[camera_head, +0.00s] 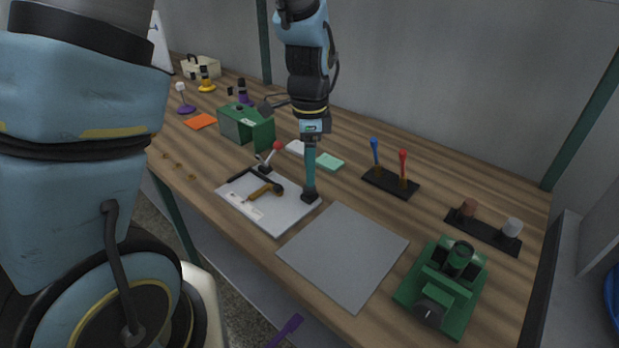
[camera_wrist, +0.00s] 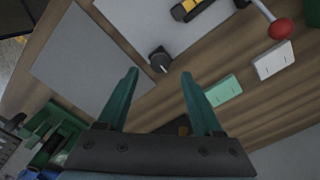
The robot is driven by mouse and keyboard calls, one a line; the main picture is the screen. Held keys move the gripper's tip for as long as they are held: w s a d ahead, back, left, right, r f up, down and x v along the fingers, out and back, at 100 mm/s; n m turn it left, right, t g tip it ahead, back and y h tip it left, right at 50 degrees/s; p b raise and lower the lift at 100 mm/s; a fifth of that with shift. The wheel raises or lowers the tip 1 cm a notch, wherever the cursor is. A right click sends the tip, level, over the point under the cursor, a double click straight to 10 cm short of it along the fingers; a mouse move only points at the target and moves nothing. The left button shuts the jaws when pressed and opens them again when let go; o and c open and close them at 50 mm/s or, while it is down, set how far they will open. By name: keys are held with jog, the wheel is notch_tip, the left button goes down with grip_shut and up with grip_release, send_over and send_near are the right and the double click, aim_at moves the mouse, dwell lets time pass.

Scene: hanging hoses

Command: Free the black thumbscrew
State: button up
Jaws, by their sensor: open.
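A small black knob (camera_wrist: 160,59), which looks like the thumbscrew, has a pale line on its top. It sits between the white board (camera_wrist: 165,22) and the grey mat (camera_wrist: 85,55). In the head view it is the dark piece (camera_head: 310,196) below my gripper. My gripper (camera_wrist: 160,73) is open, with its teal fingers pointing down and empty. In the wrist view the knob shows just beyond the gap between the fingertips. The head view shows the fingers (camera_head: 309,170) edge-on, right above the knob. I cannot tell whether they touch it.
A tool with a yellow part (camera_head: 265,190) lies on the white board, beside a red-balled lever (camera_head: 277,146). A green fixture with black knobs (camera_head: 445,285) stands at the right front. A black base with blue and red levers (camera_head: 390,182) stands behind. The grey mat (camera_head: 343,252) is clear.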

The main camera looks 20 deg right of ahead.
aim_at(309, 189)
jog(key=shift+f, duration=2.2)
grip_shut()
